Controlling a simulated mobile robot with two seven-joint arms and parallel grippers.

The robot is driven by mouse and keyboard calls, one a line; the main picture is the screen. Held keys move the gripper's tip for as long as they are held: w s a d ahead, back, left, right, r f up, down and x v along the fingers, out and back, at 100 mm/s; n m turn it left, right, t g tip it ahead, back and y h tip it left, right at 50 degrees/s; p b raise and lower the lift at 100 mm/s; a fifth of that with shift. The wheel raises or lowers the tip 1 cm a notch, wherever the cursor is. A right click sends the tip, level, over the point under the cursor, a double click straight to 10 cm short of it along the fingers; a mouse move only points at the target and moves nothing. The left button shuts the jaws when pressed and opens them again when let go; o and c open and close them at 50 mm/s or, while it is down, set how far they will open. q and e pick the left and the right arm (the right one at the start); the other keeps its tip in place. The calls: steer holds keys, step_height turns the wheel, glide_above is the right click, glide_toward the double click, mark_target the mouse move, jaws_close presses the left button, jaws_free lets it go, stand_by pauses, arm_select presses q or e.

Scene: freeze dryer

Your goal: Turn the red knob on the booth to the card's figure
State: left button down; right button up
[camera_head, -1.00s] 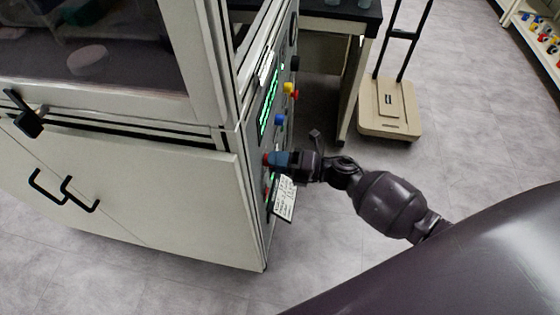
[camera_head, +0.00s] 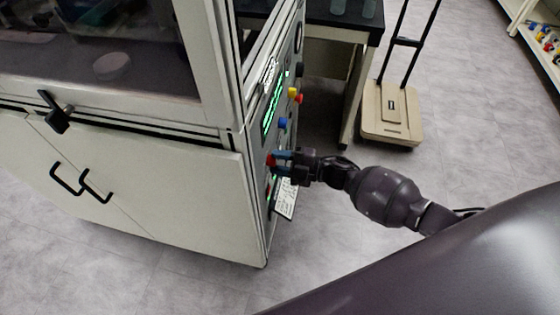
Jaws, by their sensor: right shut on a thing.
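The booth (camera_head: 170,185) is a pale cabinet with a glass upper part, and its control panel is on the narrow right side. The red knob (camera_head: 270,160) sits low on that panel and is partly hidden by my right gripper. My right gripper (camera_head: 279,160) is shut on the red knob, with its arm coming in from the right. The card (camera_head: 286,200) is a white printed sheet just below the gripper; its print is too small to read. A green-lit display (camera_head: 273,105) is above the knob. My left gripper is not in view.
Blue (camera_head: 283,124), yellow (camera_head: 292,92) and red buttons stick out of the panel above my gripper. A dark-topped table (camera_head: 335,22) stands behind the booth. A beige platform cart (camera_head: 391,112) stands on the floor behind my arm.

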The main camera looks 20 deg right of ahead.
steer(key=shift+m, duration=0.3)
steer(key=o, duration=0.8)
steer(key=shift+c, duration=0.2)
steer(key=shift+o, duration=0.8)
steer(key=v, duration=1)
steer(key=shift+s+d+p, duration=0.25)
steer(key=shift+d+p, duration=0.05)
steer(key=shift+d, duration=0.05)
